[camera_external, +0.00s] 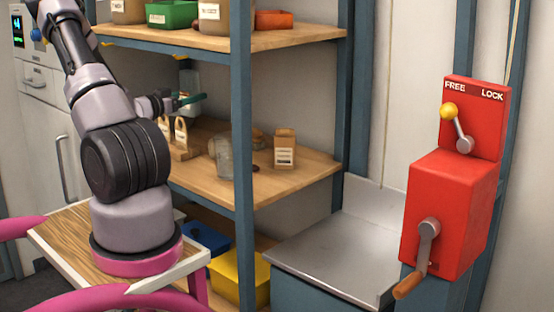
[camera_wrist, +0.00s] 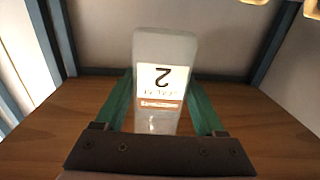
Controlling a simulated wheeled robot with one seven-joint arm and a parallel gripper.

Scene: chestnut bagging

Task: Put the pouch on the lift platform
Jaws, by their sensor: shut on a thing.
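My gripper (camera_wrist: 160,108) has its green fingers shut on a pale, translucent pouch (camera_wrist: 158,50). The pouch has a white label whose "2" appears upside down in the wrist view. The yellow-knobbed lever (camera_external: 455,125) sits toward FREE.
The middle shelf (camera_external: 300,180) holds a pale translucent bag (camera_external: 222,158), a brown labelled carton (camera_external: 285,148) and a small stand with tags. The upper shelf (camera_external: 280,42) carries bins and containers above. A blue post (camera_external: 243,150) stands between my gripper and the platform in view.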

